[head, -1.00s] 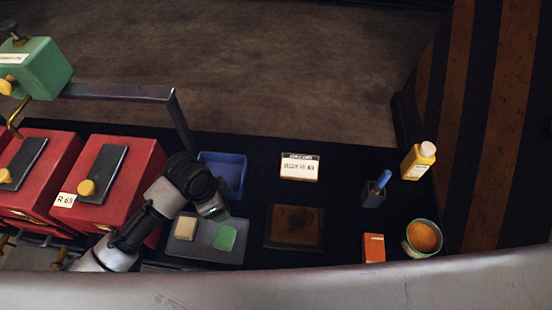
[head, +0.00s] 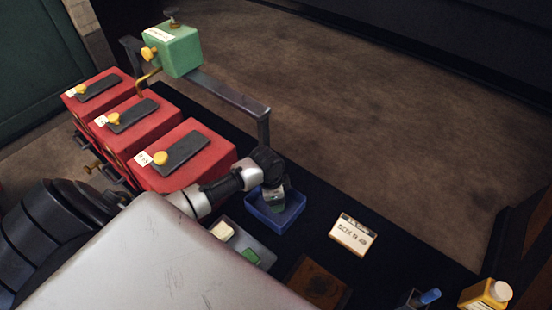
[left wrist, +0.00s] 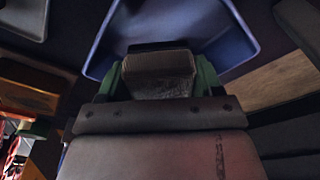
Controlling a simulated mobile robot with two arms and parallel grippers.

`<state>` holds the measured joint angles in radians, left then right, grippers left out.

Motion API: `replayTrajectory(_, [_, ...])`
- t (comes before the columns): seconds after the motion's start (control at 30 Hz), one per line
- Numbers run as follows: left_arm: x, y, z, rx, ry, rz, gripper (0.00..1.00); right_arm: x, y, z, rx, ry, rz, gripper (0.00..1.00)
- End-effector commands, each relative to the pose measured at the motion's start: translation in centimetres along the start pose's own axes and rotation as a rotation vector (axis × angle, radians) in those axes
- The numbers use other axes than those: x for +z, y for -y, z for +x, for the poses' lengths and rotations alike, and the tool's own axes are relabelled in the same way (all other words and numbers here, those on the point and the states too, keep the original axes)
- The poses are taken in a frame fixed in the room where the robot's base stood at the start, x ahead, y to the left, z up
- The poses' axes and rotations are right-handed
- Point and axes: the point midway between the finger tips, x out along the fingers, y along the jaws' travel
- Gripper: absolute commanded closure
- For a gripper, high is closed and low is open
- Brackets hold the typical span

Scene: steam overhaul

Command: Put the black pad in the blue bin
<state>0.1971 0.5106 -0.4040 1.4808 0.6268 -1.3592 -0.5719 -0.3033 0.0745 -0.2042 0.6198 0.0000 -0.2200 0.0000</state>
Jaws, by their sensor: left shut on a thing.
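The blue bin (head: 291,214) stands on the black bench top beyond the grey tray. My left gripper (head: 277,203) is over the bin in the head view, pointing down. In the left wrist view its green-sided fingers (left wrist: 160,82) are shut on the black pad (left wrist: 160,66), which looks dark grey-brown there. The blue bin (left wrist: 238,35) lies beyond the pad in that view. I cannot tell the exact height of the pad above the bin floor. In the head view the pad is too small and dark to make out clearly. My right gripper is not in view.
The grey tray (head: 237,243) holds a cream pad (head: 222,231) and a green pad (head: 251,256). Red boxes (head: 180,160) stand left of the bin, with a metal rail (head: 225,92) behind. A label card (head: 352,235) and a brown board (head: 318,284) lie to the right.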

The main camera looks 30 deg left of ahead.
Motion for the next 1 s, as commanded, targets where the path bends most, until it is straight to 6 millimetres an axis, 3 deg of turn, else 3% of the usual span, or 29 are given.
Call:
replayTrajectory(0.4, [0.8,0.5,4.2,0.001,0.000,0.000,0.61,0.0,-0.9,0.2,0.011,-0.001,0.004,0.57])
replayTrajectory(0.77, [0.8,0.5,4.6,0.000,0.000,0.001,0.61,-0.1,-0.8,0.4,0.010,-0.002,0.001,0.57])
replayTrajectory(0.8, [0.8,0.5,4.6,0.000,0.000,0.001,0.33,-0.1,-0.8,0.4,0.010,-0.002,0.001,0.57])
replayTrajectory(0.97, [0.8,0.5,4.5,0.000,0.000,0.001,0.09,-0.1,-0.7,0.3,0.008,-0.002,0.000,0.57])
replayTrajectory(1.0, [0.8,0.5,4.5,0.000,0.000,0.001,0.09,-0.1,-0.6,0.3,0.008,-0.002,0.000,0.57])
